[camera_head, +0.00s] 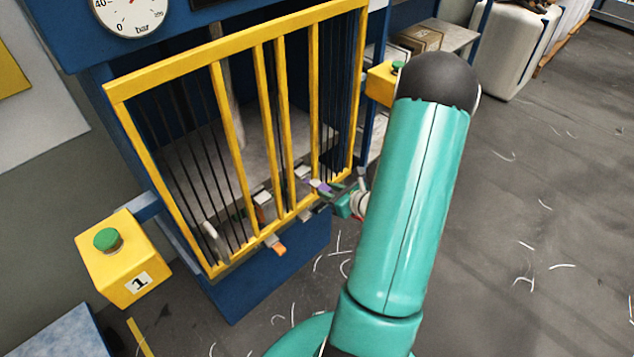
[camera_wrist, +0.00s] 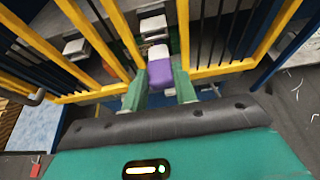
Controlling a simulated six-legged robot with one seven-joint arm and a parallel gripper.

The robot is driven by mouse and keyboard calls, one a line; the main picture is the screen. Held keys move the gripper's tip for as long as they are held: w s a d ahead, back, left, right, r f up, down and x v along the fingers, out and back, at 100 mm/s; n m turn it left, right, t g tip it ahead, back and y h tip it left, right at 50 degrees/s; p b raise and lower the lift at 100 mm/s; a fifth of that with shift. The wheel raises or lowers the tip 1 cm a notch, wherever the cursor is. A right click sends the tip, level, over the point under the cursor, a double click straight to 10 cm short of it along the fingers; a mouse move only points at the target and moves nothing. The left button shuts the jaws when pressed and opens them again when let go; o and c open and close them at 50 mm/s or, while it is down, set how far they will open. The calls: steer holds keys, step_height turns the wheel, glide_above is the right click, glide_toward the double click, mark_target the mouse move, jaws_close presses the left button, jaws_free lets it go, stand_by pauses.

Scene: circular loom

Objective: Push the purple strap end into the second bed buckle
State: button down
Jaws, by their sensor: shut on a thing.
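The purple strap end (camera_wrist: 160,72), with a pale front part (camera_wrist: 158,52), sits between the green fingers of my gripper (camera_wrist: 160,88) in the wrist view. My gripper is shut on it. In the head view the purple piece (camera_head: 319,185) shows small at the lower right of the yellow barred guard, just left of my gripper (camera_head: 341,205). A grey-white buckle (camera_wrist: 152,25) lies just beyond the strap's pale front; whether they touch is unclear. Another similar buckle (camera_wrist: 75,48) lies further left. The head view also shows buckles, one nearer (camera_head: 302,172) and one further left (camera_head: 262,197).
Yellow guard bars (camera_wrist: 184,35) stand close beside the strap and fingers. An orange-ended piece (camera_head: 275,245) sticks out below the guard. A yellow button box (camera_head: 123,260) stands at the left, another (camera_head: 382,84) at the upper right. Open floor (camera_head: 540,220) lies to the right.

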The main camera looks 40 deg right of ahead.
steer(key=s+f, duration=0.3)
steer(key=f, duration=0.8)
steer(key=s+f, duration=0.3)
steer(key=f, duration=0.8)
steer(key=w, duration=0.6)
steer(key=shift+w, duration=0.25)
steer(key=shift+w+a, duration=0.15)
steer(key=shift+w, duration=0.2)
steer(key=shift+w, duration=0.35)
steer(key=shift+w, duration=1.5)
steer(key=c, duration=1)
jaws_free()
steer(key=shift+c, duration=0.2)
